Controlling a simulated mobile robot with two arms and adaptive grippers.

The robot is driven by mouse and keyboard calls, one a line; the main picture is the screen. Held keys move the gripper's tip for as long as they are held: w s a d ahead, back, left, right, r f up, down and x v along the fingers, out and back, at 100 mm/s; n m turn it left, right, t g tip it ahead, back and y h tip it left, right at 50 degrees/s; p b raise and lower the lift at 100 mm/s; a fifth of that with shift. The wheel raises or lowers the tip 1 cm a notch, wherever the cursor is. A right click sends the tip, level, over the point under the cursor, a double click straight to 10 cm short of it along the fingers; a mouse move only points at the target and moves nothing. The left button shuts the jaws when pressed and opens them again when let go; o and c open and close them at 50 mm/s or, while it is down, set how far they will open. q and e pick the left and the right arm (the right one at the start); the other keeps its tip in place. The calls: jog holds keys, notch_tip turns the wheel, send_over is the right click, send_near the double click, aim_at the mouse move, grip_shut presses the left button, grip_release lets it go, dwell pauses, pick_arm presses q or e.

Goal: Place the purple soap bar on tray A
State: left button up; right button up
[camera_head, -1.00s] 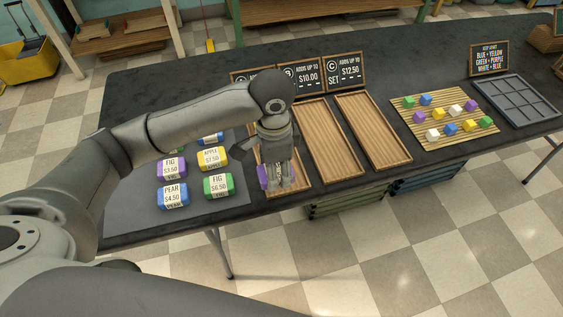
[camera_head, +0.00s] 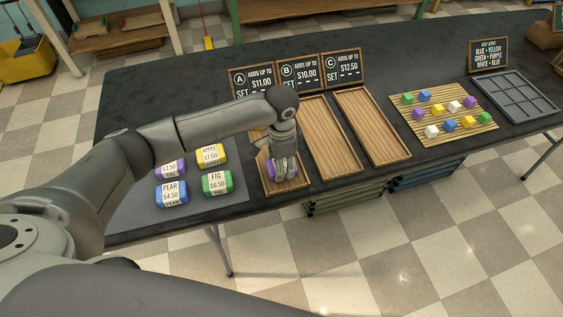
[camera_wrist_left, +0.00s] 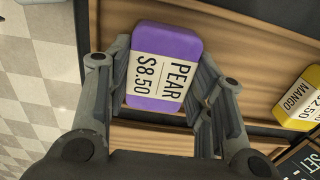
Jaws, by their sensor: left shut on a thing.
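The purple soap bar (camera_head: 270,171) is labelled PEAR $8.50 and shows clearly in the left wrist view (camera_wrist_left: 165,65). My left gripper (camera_head: 284,174) is shut on it, with one finger on each side. It holds the bar low at the front end of tray A (camera_head: 292,187), the leftmost wooden tray. The gripper partly hides the bar in the head view. I cannot tell whether the bar touches the tray floor. A yellow MANGO $2.50 bar (camera_wrist_left: 300,98) lies farther along the same tray. My right gripper is not in view.
Signs A (camera_head: 252,82), B (camera_head: 299,73) and C (camera_head: 344,69) stand behind the trays. Tray B (camera_head: 331,140) and tray C (camera_head: 372,125) are empty. Several soap bars, including a green FIG bar (camera_head: 217,183), lie on a grey mat left of tray A.

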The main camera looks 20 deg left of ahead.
pick_arm(q)
jog(key=o, duration=1.2)
jog(key=shift+c, duration=0.2)
notch_tip(320, 180, up, 12)
jog(key=shift+d, duration=0.1)
